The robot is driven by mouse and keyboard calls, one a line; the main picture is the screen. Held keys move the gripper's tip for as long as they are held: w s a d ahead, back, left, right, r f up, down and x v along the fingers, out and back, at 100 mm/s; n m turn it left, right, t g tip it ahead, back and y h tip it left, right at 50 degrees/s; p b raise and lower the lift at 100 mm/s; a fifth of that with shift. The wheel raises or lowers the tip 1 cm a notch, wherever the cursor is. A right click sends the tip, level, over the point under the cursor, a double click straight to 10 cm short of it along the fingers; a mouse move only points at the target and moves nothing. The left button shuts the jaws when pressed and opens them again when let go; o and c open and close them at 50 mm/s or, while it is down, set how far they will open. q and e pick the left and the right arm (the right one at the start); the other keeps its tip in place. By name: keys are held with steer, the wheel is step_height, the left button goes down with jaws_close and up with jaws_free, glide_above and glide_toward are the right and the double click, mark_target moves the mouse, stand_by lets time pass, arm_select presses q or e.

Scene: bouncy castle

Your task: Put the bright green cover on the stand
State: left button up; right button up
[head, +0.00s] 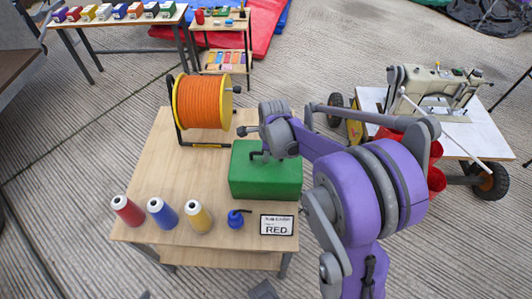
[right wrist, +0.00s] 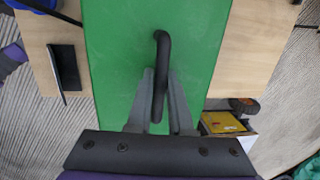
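The bright green cover (head: 265,175) is a box shape with a dark bent handle on top. It is at the right side of the wooden table (head: 165,160), upright; I cannot tell whether it rests on the top or hangs just above it. My right gripper (head: 262,152) is over its top. In the right wrist view the gripper fingers (right wrist: 162,85) close in on both sides of the handle (right wrist: 161,50) above the green top (right wrist: 115,60). I cannot pick out a separate stand. My left gripper is not in view.
An orange cable reel (head: 203,103) stands behind the cover. Red, blue and yellow thread cones (head: 163,212), a small blue bottle (head: 236,219) and a "RED" card (head: 277,225) line the front edge. A sewing machine (head: 440,90) on a wheeled table is at right.

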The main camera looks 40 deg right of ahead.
steer(key=o, duration=0.4)
steer(key=shift+r, duration=0.1)
steer(key=shift+r, duration=0.35)
step_height(320, 180, up, 11)
steer(key=s+p, duration=0.2)
steer(key=s+a+f+n+t, duration=0.1)
steer(key=s+a+f+n, duration=0.1)
steer(key=s+a+n, duration=0.6)
steer(key=s+a+f+n+t, duration=0.2)
steer(key=s+a+n, duration=0.5)
steer(key=n, duration=1.1)
steer(key=shift+s+a+f, duration=0.35)
steer(key=shift+a+f, duration=0.05)
steer(key=shift+a, duration=0.35)
steer(key=shift+r, duration=0.1)
